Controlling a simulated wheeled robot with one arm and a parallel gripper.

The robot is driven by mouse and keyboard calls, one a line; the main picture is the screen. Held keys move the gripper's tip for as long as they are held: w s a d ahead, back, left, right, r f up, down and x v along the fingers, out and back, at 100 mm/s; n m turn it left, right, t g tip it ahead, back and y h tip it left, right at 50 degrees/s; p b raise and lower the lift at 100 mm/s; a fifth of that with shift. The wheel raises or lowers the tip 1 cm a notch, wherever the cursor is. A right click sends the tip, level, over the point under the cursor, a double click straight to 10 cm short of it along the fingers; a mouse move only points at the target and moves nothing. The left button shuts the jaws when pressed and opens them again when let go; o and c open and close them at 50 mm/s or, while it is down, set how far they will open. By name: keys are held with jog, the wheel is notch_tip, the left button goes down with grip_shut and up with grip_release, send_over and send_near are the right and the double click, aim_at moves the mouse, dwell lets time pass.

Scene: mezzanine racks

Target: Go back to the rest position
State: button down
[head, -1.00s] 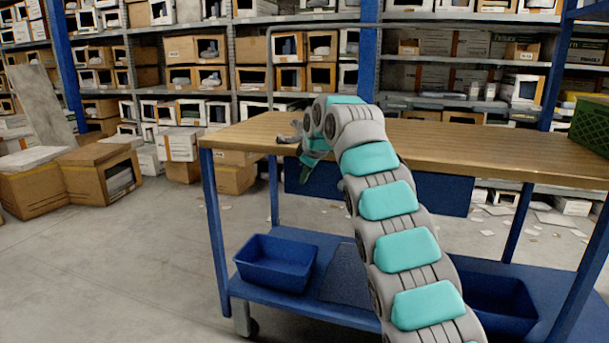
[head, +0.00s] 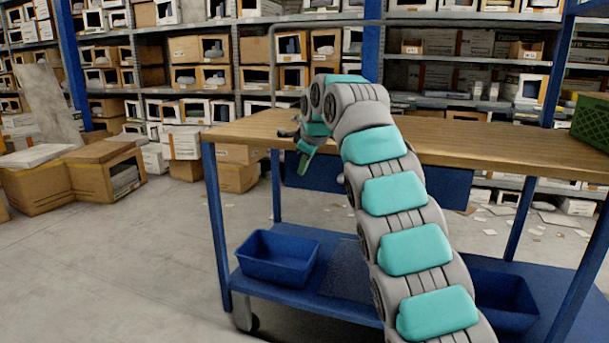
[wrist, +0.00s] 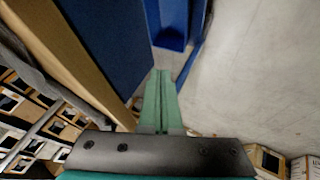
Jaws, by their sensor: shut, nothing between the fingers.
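My gripper (head: 304,163) hangs at the near left part of the workbench, with its fingers pointing down past the front edge. In the wrist view the green fingers (wrist: 161,85) lie together, shut, with nothing between them. My arm reaches up from the lower right of the head view and bends over at the wooden top (head: 450,137). The wrist view shows the wooden edge (wrist: 70,50) and the blue panel (wrist: 112,40) to the left of the fingers, apart from them.
A blue bin (head: 278,258) sits on the bench's lower shelf, and another (head: 505,300) is at the right, partly behind my arm. A green crate (head: 592,122) stands on the right end of the top. Cardboard boxes (head: 75,180) lie left. The floor at left front is clear.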

jog(key=a+v, duration=0.1)
jog(key=v, duration=0.4)
jog(key=s+d+f+m+g+h, duration=0.1)
jog(key=s+d+f+m, duration=0.25)
jog(key=s, duration=0.35)
jog(key=s+d+f+m+g, duration=0.2)
jog(key=s+d, duration=0.3)
jog(key=s, duration=0.2)
jog(key=s+d+f+m+g+h, duration=0.1)
jog(key=s+d+f+m, duration=0.2)
jog(key=s+d, duration=0.3)
jog(key=s+f+m+g, duration=0.1)
jog(key=s+f, duration=0.5)
jog(key=s, duration=0.5)
jog(key=s+d+f+m+g, duration=0.1)
jog(key=s+f, duration=0.5)
jog(key=s, duration=0.6)
jog(key=s+d+f+m+g, duration=0.1)
jog(key=s+f+m+g, duration=0.1)
jog(key=s+f, duration=0.5)
jog(key=s, duration=0.5)
jog(key=shift+d+m+g+h, duration=0.25)
jog(key=shift+m+g+h, duration=0.05)
jog(key=shift+m+g, duration=0.1)
jog(key=shift+s, duration=0.15)
